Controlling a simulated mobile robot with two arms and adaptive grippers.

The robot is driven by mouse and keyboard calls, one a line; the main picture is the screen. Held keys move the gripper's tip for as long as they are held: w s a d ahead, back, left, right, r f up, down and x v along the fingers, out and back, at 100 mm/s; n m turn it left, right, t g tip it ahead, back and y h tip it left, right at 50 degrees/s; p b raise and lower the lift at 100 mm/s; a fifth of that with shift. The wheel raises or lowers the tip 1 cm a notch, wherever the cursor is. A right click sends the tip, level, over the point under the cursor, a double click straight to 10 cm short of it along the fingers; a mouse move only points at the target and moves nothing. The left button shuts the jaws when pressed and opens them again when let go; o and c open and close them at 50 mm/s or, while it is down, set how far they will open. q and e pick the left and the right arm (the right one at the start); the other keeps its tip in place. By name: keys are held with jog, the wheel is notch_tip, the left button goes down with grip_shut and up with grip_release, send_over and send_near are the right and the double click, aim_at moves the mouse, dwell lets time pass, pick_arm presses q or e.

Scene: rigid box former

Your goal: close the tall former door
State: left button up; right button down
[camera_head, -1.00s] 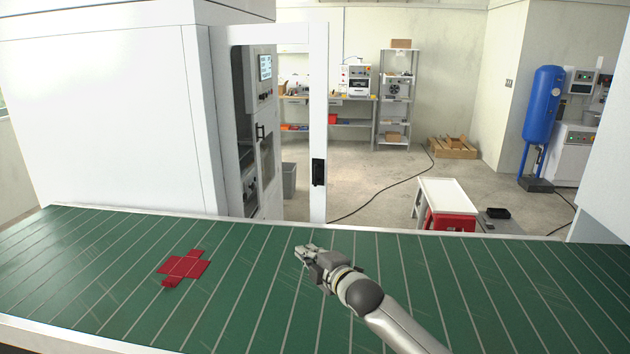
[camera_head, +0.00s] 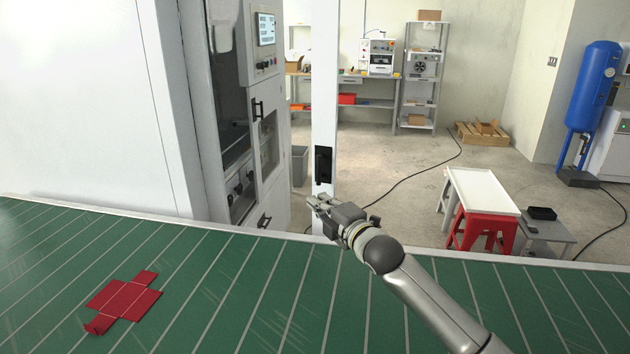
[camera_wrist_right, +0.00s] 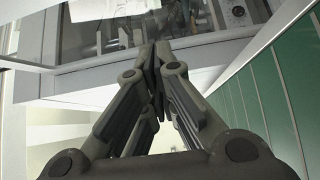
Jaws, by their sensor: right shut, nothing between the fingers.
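The tall former door stands open in the head view; its white edge frame (camera_head: 325,100) rises upright beyond the conveyor, with a black handle (camera_head: 324,166) on it. The former's interior shows to the left of this frame, with a control panel (camera_head: 262,45). My right gripper (camera_head: 318,201) is shut and empty, just below the handle in the picture; I cannot tell whether it touches the door. In the right wrist view, the closed fingers (camera_wrist_right: 155,55) point toward the machine. My left gripper is not in view.
A green conveyor (camera_head: 225,300) spans the front, with a flat red box blank (camera_head: 124,300) at its left. A white machine wall (camera_head: 80,110) stands at left.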

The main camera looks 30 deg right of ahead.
jog(key=w+d+p, duration=0.3)
jog(key=w, duration=0.7)
jog(key=shift+w, duration=0.3)
